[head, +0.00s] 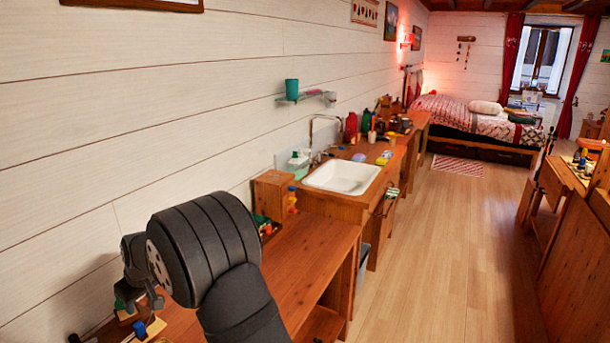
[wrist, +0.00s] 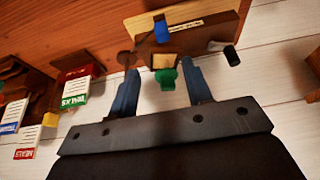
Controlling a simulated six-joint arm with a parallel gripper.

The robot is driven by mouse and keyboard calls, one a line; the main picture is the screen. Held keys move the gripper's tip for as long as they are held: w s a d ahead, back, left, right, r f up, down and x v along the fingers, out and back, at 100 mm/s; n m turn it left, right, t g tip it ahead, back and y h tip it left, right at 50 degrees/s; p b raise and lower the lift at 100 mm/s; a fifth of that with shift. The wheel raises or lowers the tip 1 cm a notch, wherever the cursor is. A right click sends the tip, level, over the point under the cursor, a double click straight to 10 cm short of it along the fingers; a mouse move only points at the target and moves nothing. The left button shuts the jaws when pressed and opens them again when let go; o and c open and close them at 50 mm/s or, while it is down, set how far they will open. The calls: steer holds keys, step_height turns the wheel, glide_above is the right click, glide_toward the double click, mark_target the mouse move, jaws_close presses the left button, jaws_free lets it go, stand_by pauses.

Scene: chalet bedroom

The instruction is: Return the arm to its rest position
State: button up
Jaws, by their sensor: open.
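My arm rises in the lower left of the head view, over the wooden desk (head: 310,250). My gripper shows in the wrist view (wrist: 163,82) with its two dark blue fingers spread apart. A small green piece (wrist: 166,79) appears between the fingers, and I see no contact with either finger. Beyond the fingertips is a dark wooden board (wrist: 200,35) with a blue piece (wrist: 161,32) and a black piece (wrist: 232,55) by it. In the head view my arm hides part of the desk's near end.
The white plank wall (head: 120,90) runs close along the left. Labelled card boxes (wrist: 75,92) show left in the wrist view. A wooden box (head: 272,193) and a white sink (head: 342,177) stand beyond my arm. The floor (head: 430,250) to the right is clear.

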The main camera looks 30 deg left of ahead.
mark_target(140, 324)
steer(key=x, duration=1.3)
steer(key=o, duration=1.2)
steer(key=v, duration=2.5)
steer(key=x, duration=0.9)
steer(key=shift+s+a+f, duration=0.3)
steer(key=v, duration=1)
